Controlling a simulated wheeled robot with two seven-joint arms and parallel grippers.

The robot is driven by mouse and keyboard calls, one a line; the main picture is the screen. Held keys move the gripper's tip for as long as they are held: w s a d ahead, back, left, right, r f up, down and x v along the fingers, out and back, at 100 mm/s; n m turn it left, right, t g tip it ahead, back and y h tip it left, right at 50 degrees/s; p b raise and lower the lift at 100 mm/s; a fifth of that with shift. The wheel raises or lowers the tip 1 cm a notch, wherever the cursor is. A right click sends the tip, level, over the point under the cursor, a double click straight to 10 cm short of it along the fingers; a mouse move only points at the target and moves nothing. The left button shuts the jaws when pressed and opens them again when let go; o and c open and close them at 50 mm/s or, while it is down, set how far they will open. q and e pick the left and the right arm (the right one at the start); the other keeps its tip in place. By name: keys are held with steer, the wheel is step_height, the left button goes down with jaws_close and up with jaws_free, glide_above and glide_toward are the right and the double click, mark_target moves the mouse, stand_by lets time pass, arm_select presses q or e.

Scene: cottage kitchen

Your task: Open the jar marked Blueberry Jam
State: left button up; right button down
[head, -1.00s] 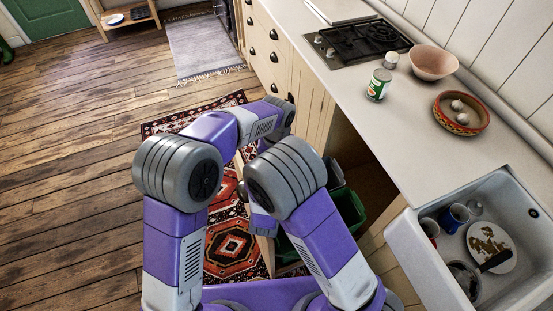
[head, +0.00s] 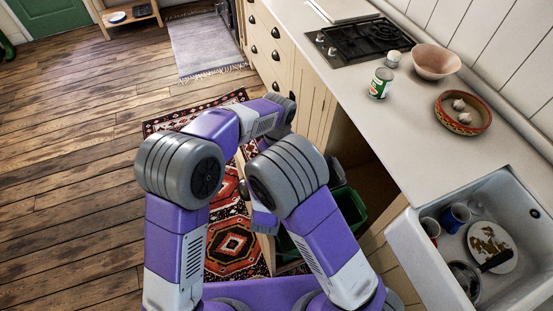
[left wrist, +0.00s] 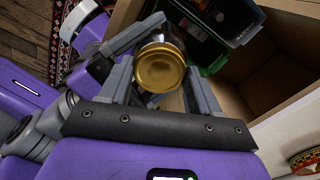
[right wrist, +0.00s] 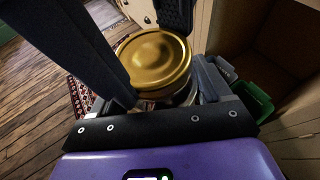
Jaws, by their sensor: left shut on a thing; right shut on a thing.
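A jar with a round gold lid is held between my two grippers; its label does not show, so I cannot read its name. In the left wrist view the lid (left wrist: 160,70) sits between the fingers of my left gripper (left wrist: 160,82), which is shut on it. In the right wrist view the lid (right wrist: 153,62) is close and large. My right gripper (right wrist: 165,98) is shut on the jar body (right wrist: 183,96) just below it. Dark fingers flank the lid there. The lid appears seated on the jar. In the head view my arms hide jar and grippers.
A green-and-white can (head: 381,83), a pink bowl (head: 436,62) and a painted bowl (head: 463,125) of bulbs stand on the counter (head: 415,130), beside a hob (head: 360,42). A sink (head: 405,250) holds dishes. A green bin (head: 350,210) stands by the open cabinet.

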arm_select(q)
steer(key=n, duration=0.3)
steer(key=shift+w+d+r+n, duration=0.1)
steer(key=shift+d+r+n, duration=0.05)
steer(key=shift+d+n, duration=0.25)
steer(key=n, duration=0.9)
steer(key=shift+a+n, duration=0.15)
steer(key=shift+n, duration=0.15)
steer(key=n, duration=0.6)
steer(key=shift+a+r, duration=0.1)
steer(key=shift+a, duration=0.05)
steer(key=n, duration=0.5)
steer(key=shift+a+n, duration=0.15)
steer(key=shift+n, duration=0.25)
steer(key=o, duration=0.9)
steer(key=shift+c, duration=0.2)
steer(key=o, duration=0.3)
steer(key=shift+a, duration=0.1)
